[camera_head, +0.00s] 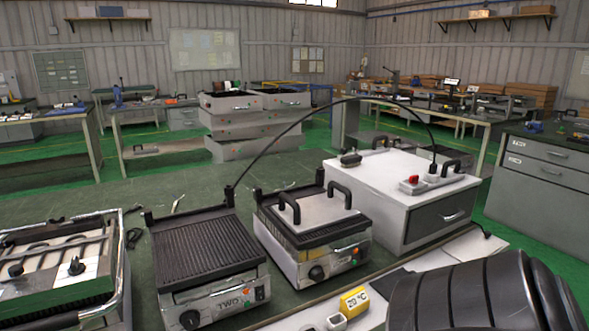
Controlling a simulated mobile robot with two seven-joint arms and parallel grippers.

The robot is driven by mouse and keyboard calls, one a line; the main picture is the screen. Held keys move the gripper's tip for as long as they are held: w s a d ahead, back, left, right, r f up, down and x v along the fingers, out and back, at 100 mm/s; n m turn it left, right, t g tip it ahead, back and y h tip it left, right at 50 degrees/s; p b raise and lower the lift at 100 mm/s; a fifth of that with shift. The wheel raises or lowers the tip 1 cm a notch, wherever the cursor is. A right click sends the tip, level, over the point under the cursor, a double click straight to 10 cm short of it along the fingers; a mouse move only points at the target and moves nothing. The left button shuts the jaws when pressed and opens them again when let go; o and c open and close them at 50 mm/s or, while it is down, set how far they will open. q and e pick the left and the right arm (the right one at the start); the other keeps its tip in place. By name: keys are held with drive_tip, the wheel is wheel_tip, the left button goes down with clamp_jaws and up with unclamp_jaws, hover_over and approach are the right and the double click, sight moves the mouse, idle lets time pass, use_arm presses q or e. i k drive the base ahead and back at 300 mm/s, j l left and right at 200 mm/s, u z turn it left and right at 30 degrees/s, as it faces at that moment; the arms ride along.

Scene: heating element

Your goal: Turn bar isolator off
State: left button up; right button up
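A grey power bar (430,181) lies on top of a white drawer cabinet (376,177) right of centre. A red switch (414,180) sits at its left end; whether it is on or off is too small to tell. Neither gripper's fingers show in the head view. A dark ribbed part of my arm fills the lower right corner, well in front of the bar.
A ribbed grill (208,248) and a lidded grill (313,220) stand on the bench left of the cabinet. A yellow thermometer display (354,301) is at the front. The space above the power bar is clear apart from cables.

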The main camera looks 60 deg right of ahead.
sight(414, 179)
drive_tip(key=z, duration=2.8)
drive_tip(key=i+u, duration=0.1)
drive_tip(key=u, duration=0.35)
drive_tip(key=l+u, duration=0.15)
drive_tip(key=u, duration=0.3)
drive_tip(key=i+l+u, duration=0.1)
drive_tip(key=u, duration=0.35)
drive_tip(key=l+u, duration=0.25)
drive_tip(key=l, duration=0.2)
drive_tip(key=i+l+u, duration=0.1)
drive_tip(key=l+u, duration=0.2)
drive_tip(key=l, duration=0.15)
drive_tip(key=l+u, duration=0.15)
drive_tip(key=l, duration=0.75)
drive_tip(key=l+u, duration=0.2)
drive_tip(key=l, duration=0.75)
drive_tip(key=k, duration=0.05)
